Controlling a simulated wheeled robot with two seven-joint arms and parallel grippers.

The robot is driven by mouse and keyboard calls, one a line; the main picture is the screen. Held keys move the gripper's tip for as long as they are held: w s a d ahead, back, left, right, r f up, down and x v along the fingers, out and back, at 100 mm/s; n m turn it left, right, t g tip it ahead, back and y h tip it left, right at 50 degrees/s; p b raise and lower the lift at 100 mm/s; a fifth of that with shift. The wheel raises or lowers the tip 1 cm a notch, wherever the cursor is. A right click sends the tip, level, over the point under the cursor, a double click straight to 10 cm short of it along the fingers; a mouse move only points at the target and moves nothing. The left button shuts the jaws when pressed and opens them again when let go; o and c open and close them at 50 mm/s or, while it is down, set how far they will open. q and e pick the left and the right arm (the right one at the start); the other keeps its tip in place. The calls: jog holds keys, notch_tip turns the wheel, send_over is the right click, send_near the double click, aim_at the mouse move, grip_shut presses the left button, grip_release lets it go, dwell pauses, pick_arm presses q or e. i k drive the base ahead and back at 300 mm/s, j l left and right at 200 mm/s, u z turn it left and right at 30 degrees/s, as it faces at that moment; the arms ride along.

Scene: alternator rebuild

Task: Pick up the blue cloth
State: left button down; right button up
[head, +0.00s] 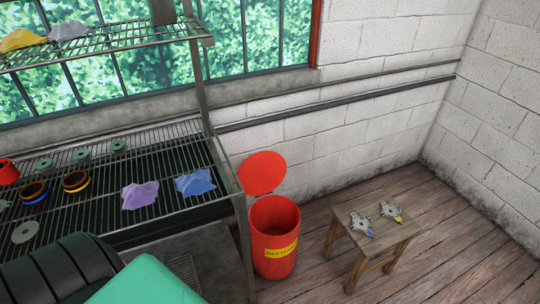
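The blue cloth (195,182) lies crumpled on the lower wire shelf (165,208), near its right end. A purple cloth (140,195) lies just left of it, with a small gap between them. Neither of my grippers is in view.
Metal rings and discs (76,181) sit on the shelf's left. The upper shelf (110,38) holds yellow (22,40) and grey (69,30) cloths. A red bin (273,250) with raised lid (262,173) stands right of the rack, beside a wooden stool (358,240) bearing metal parts.

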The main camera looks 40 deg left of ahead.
aim_at(198, 182)
jog(key=u, duration=1.05)
